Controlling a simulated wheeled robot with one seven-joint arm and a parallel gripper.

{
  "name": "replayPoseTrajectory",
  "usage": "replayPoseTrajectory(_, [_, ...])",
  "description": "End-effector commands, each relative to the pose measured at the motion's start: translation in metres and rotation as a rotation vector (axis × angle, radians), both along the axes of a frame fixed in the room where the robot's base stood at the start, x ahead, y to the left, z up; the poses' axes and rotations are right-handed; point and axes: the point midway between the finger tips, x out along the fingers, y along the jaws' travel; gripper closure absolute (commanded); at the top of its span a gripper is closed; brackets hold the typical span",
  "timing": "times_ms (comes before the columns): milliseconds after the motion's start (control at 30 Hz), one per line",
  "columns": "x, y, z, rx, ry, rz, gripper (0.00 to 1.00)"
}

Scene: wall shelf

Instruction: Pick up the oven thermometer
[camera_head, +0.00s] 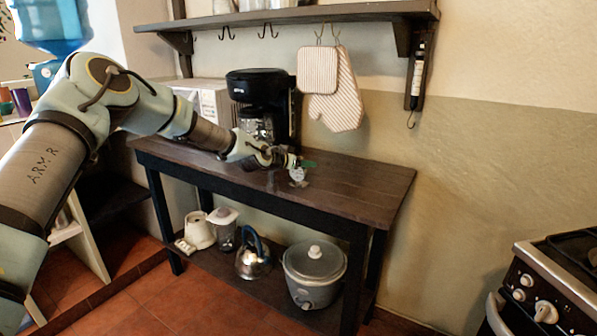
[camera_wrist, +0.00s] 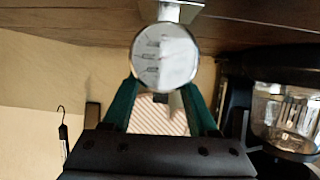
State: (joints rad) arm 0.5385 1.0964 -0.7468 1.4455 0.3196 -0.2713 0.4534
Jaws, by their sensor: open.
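The oven thermometer (camera_head: 297,175) stands upright on the dark wooden table near its front edge, with a small round pale dial. In the wrist view the thermometer (camera_wrist: 165,57) shows its round face and a metal base at the top of the picture, against the table. My gripper (camera_head: 297,162) is at the thermometer, its green fingers just above the tabletop. In the wrist view my gripper (camera_wrist: 162,88) is open, one finger on each side of the dial's lower edge in the picture. Whether the fingers touch the dial cannot be told.
A black coffee maker (camera_head: 262,95) stands behind the arm on the table (camera_head: 368,190), and its glass jug (camera_wrist: 287,115) shows in the wrist view. A striped oven mitt (camera_head: 340,105) hangs from the wall shelf (camera_head: 285,15). The table's right part is clear.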

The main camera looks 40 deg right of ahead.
Motion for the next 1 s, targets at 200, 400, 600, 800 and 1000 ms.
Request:
replayPoseTrajectory(200, [0.0027, -0.012, -0.0054, 0.0, 0.0, 0.001, 0.41])
replayPoseTrajectory(400, [0.0028, -0.0117, -0.0056, 0.001, 0.0, 0.001, 0.43])
replayPoseTrajectory(600, [0.0027, -0.0115, -0.0057, 0.001, 0.0, 0.001, 0.66])
replayPoseTrajectory(800, [0.0026, -0.0112, -0.0066, 0.003, 0.001, 0.0, 0.88])
replayPoseTrajectory(1000, [0.0023, -0.0105, -0.0085, 0.006, 0.001, 0.0, 1.0])
